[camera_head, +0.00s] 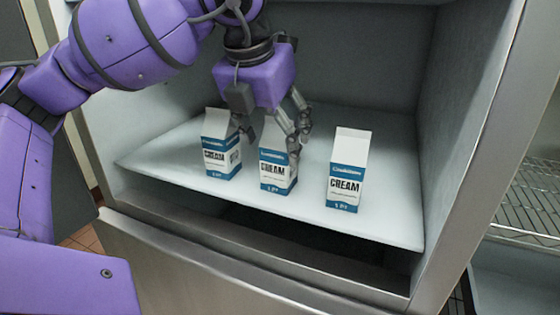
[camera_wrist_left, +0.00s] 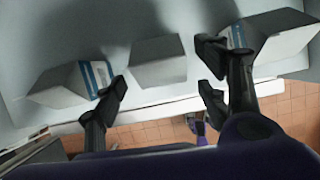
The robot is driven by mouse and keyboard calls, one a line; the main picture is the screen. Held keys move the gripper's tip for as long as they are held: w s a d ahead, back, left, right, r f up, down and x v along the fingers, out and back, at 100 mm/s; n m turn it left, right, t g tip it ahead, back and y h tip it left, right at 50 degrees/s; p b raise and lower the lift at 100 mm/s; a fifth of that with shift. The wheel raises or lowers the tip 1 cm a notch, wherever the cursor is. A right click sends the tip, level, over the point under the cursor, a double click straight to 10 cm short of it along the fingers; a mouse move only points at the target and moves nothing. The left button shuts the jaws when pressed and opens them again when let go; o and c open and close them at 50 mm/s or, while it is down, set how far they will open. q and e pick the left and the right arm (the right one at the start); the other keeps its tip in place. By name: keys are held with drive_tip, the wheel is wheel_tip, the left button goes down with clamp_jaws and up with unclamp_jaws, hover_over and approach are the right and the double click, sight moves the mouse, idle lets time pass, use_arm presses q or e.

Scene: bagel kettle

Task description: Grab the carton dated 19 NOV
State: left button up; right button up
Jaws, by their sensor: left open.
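Three white and blue cream cartons stand upright in a row on a pale shelf: a left carton (camera_head: 221,150), a middle carton (camera_head: 277,180) and a right carton (camera_head: 346,172). No date is readable on any of them. My left gripper (camera_head: 274,138) is open above and around the top of the middle carton, its fingers hiding part of the carton's top. In the left wrist view, the middle carton (camera_wrist_left: 158,60) shows from above between the spread fingers of the gripper (camera_wrist_left: 162,80). I cannot tell whether they touch it. My right gripper is not in view.
The shelf (camera_head: 388,215) sits in a steel-framed cabinet, with side walls (camera_head: 452,90) close on both sides. The outer cartons stand near the middle one, leaving narrow gaps. Bare shelf lies right of the right carton. A wire rack (camera_head: 525,200) is outside at right.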

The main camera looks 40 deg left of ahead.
sight(279, 157)
use_arm(q)
drive_tip(key=x, duration=0.6)
drive_tip(key=shift+r, duration=0.15)
clamp_jaws()
